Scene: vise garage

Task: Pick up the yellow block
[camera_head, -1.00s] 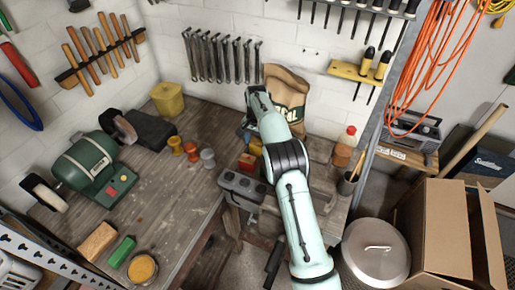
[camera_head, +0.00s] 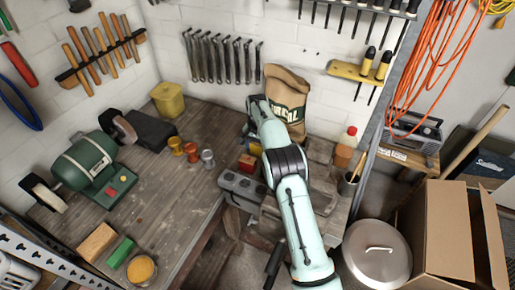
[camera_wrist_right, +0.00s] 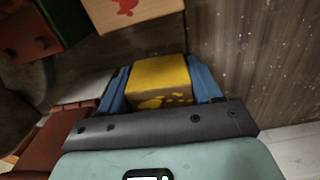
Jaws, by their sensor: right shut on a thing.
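The yellow block (camera_wrist_right: 160,80) sits between the two blue fingers of my right gripper (camera_wrist_right: 158,70) in the right wrist view, and the fingers are shut on its sides. In the head view, my right gripper (camera_head: 250,126) is over the back of the workbench, in front of the paper sack. My left gripper is not in view.
A red block (camera_head: 247,162) stands on the bench near the grey vise (camera_head: 241,186). The paper sack (camera_head: 287,98) stands close behind my right arm. Small orange and grey pieces stand to the left.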

